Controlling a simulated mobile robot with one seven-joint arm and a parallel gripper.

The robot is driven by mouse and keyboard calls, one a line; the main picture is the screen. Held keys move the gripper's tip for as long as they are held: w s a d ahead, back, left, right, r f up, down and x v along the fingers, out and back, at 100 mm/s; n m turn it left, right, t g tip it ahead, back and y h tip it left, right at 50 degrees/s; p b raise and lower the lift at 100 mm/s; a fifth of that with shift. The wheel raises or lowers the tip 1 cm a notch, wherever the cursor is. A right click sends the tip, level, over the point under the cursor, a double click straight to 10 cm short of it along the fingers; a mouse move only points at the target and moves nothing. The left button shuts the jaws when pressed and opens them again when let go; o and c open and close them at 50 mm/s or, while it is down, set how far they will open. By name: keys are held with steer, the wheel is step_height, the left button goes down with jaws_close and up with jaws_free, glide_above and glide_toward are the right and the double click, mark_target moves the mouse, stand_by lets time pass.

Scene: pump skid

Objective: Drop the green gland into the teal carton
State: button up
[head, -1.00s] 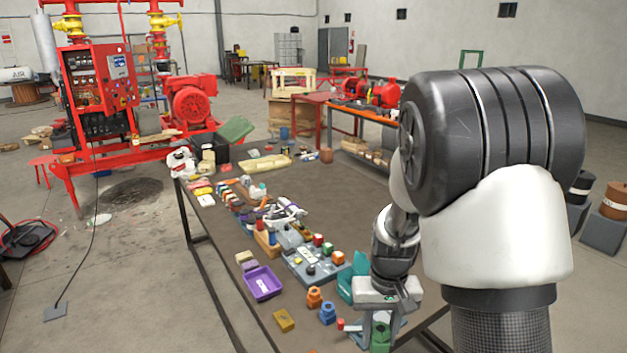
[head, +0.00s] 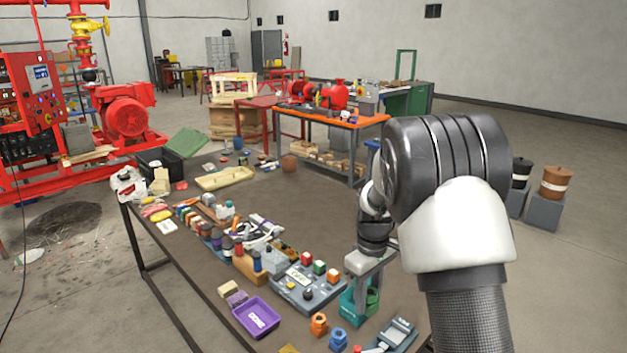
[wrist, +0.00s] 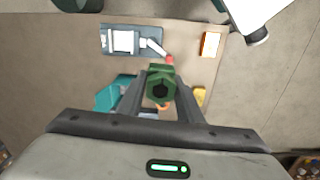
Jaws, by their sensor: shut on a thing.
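My gripper (head: 368,296) is shut on the green gland (head: 373,297) and holds it by its sides. In the wrist view the green gland (wrist: 160,86) sits between the two fingertips, with its dark bore facing the camera. The teal carton (head: 348,307) stands on the table just left of the gland in the head view, partly hidden by my gripper. In the wrist view the teal carton (wrist: 114,95) shows to the left, partly behind the left finger. I cannot tell the gland's exact height above the carton.
A grey-blue fixture (head: 394,335) lies in front of the carton. Blue (head: 338,338) and orange (head: 319,324) fittings stand near it. The table right of the carton is partly hidden by my arm.

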steer(key=w+r+n, duration=0.3)
steer(key=w+n, duration=1.2)
steer(key=n, duration=0.1)
step_height(320, 180, down, 6)
steer(key=b, duration=0.4)
steer(key=shift+w+d+f+n+b, duration=0.2)
steer(key=shift+w+d+n+b, duration=0.1)
steer(key=shift+d+b, duration=0.15)
steer(key=o, duration=1.2)
steer(key=shift+s, duration=0.1)
step_height(320, 180, up, 18)
steer(key=p, duration=0.4)
steer(key=shift+f+p, duration=0.25)
steer(key=shift+p, duration=0.05)
